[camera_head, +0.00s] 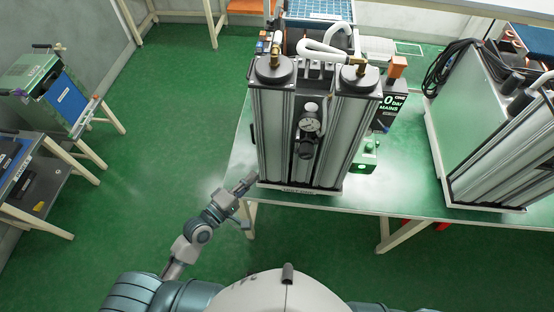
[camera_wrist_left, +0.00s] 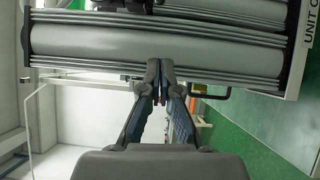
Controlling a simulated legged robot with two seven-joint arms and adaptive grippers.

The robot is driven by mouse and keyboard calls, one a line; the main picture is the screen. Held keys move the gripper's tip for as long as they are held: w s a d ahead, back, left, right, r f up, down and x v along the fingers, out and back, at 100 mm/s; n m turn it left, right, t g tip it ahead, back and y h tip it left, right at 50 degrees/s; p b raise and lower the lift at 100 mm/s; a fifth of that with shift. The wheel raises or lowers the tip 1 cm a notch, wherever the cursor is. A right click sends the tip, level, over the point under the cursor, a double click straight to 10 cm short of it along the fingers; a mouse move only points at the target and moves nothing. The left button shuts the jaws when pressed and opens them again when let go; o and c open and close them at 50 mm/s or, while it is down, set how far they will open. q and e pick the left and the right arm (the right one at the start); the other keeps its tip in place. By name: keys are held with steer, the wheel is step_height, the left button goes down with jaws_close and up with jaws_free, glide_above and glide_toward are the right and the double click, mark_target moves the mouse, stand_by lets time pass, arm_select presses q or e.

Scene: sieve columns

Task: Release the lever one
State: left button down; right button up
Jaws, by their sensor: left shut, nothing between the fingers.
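The sieve column unit (camera_head: 313,130) stands upright on the green table, with two grey ribbed columns and a gauge (camera_head: 310,124) between them. My left gripper (camera_head: 247,182) is at the lower left side of the left column (camera_head: 274,135). In the left wrist view its fingers (camera_wrist_left: 160,72) are shut and empty, with the tips close to the grey column (camera_wrist_left: 150,45); I cannot tell if they touch it.
A black display box (camera_head: 392,104) sits behind the unit on the right. A second column unit (camera_head: 500,150) stands further right on the table (camera_head: 395,188). Open green floor (camera_head: 160,130) lies to the left, with side stands beyond.

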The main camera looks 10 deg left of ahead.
arm_select(q)
steer(key=p+x, duration=0.2)
steer(key=x, duration=0.7)
steer(key=shift+w+d+r, duration=0.15)
steer(key=shift+r, duration=0.05)
steer(key=d, duration=0.2)
steer(key=w+d+p, duration=0.1)
steer(key=d, duration=0.1)
steer(key=shift+d, duration=0.15)
steer(key=shift+w, duration=0.1)
steer(key=shift+f, duration=0.25)
steer(key=shift+d+n+b, duration=0.15)
steer(key=shift+n+b, duration=0.15)
steer(key=shift+b, duration=0.05)
steer(key=shift+d+f+n+t+b, duration=0.1)
steer(key=shift+f+n+t+b, duration=0.05)
steer(key=shift+n+t+b, duration=0.2)
